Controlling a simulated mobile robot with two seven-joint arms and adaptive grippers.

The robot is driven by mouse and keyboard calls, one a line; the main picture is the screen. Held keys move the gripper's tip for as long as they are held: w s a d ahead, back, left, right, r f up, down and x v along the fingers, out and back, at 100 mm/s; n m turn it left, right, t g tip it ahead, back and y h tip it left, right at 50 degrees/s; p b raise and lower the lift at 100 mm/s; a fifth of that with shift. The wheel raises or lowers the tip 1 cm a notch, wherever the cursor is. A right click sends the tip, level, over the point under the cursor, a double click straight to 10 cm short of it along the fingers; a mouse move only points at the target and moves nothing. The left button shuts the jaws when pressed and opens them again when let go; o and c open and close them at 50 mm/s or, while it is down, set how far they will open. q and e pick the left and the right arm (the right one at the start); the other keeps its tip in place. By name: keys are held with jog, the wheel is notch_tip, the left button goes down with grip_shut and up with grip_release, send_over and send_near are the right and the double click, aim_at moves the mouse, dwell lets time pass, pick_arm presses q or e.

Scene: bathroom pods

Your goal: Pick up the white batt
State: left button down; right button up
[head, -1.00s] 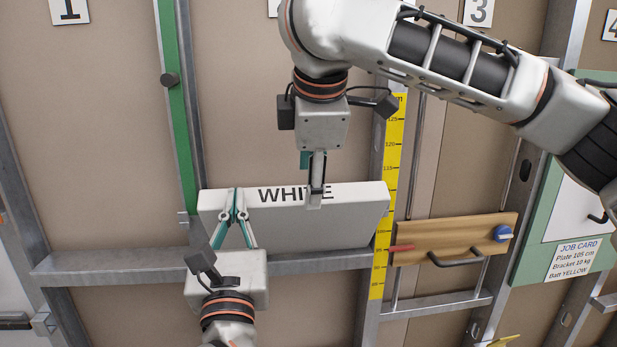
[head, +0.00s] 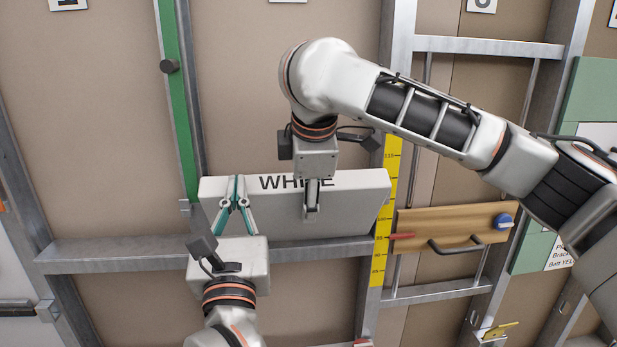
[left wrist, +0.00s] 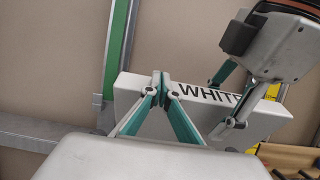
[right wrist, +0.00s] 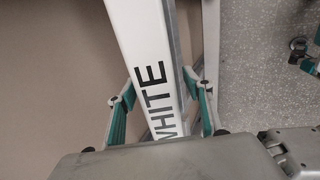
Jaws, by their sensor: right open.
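The white batt (head: 345,207) is a pale block marked WHITE, lying lengthwise at the grey rail between two studs. It also shows in the left wrist view (left wrist: 131,92) and the right wrist view (right wrist: 140,25). My right gripper (head: 311,213) comes down from above. In the right wrist view its fingers (right wrist: 160,108) stand apart on either side of the batt's thickness. In the head view one finger covers part of the lettering; the other is hidden behind the batt.
The grey rail (head: 110,254) crosses under the batt. A green strip (head: 178,110) runs up the left stud. A yellow measuring scale (head: 381,240) stands right of the batt. A wooden board (head: 415,222) with a dark handle and blue knob is further right.

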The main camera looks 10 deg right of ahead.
pick_arm(q)
jog(key=shift+w+f, duration=0.2)
jog(key=shift+f, duration=0.45)
pick_arm(e)
jog(key=shift+x, duration=1.95)
jog(key=c, duration=1.4)
pick_arm(q)
jog(key=shift+r, duration=0.8)
pick_arm(e)
jog(key=shift+f, duration=0.15)
